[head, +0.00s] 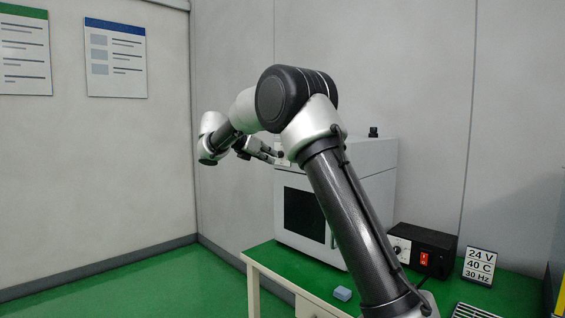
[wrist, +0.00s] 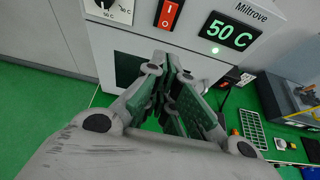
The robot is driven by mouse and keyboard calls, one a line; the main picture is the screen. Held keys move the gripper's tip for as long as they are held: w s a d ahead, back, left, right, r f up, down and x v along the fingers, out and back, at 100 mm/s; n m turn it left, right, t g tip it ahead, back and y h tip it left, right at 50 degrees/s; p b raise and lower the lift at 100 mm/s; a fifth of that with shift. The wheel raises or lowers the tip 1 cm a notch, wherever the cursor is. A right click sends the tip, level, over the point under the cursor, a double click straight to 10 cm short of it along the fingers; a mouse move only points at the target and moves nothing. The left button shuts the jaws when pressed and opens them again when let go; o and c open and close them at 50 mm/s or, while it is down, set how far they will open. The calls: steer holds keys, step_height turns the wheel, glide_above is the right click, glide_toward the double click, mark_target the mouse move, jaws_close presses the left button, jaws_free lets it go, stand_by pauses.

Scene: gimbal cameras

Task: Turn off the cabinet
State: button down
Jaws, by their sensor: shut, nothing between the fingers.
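The cabinet (head: 376,163) is a pale box with a dark door window on a green-topped bench, partly hidden by my arm in the head view. In the wrist view its front panel (wrist: 199,12) shows a dial (wrist: 105,5), a red rocker switch (wrist: 168,15), a lit green "50 C" display (wrist: 231,32) and a small green light (wrist: 215,50). My gripper (head: 274,156) is shut and empty in front of the cabinet's upper front. In the wrist view its fingertips (wrist: 172,62) appear below the red switch; I cannot tell whether they touch the panel.
A black box with its own red switch (head: 424,259) stands right of the cabinet, beside a sign (head: 479,266) reading 24 V, 40 C, 30 Hz. A blue block (head: 342,293) lies near the bench's front edge. Green floor left of the bench is clear.

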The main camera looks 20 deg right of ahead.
steer(key=r+x, duration=0.1)
steer(key=x, duration=1.2)
steer(key=shift+d, duration=0.3)
steer(key=shift+w+f, duration=0.1)
steer(key=shift+w+d+f, duration=0.15)
steer(key=shift+d+f, duration=0.05)
steer(key=shift+d, duration=0.15)
steer(key=shift+r, duration=0.1)
